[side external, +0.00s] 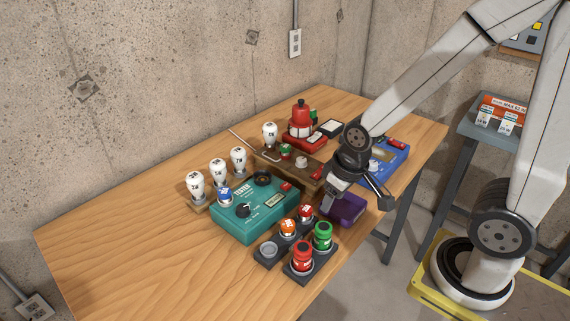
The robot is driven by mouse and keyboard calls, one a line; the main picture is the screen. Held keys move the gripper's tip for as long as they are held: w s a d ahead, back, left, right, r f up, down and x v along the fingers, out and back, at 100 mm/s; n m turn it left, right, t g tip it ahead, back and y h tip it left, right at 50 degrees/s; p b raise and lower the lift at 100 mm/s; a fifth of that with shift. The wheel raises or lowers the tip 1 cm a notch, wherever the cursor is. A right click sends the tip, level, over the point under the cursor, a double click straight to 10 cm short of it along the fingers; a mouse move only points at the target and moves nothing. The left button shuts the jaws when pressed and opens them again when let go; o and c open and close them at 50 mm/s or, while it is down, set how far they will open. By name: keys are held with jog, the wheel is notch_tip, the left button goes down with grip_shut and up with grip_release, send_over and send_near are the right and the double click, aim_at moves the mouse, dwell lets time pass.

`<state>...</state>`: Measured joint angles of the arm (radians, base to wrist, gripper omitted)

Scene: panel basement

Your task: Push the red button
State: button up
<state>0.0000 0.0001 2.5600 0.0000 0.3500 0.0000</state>
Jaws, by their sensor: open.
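Several red parts are in the side external view, and I cannot tell for sure which is the red button. A small red part (286,186) sits on the corner of the teal box (240,222). Another red part (316,174) is on the end of the brown board (272,160). A red block (314,138) lies farther back. My gripper (357,204) is open and points down at the right side of the table, by a purple box (346,212) that it partly hides. I see nothing between its fingers.
Red (302,256) and green (323,236) jars stand in a dark holder at the front. White bulb-like pieces (218,172) stand behind the teal box. A tall red item (301,117) and blue box (388,160) are farther back. The wooden table's left part (120,245) is clear.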

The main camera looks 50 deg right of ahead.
grip_shut()
dwell(1.7)
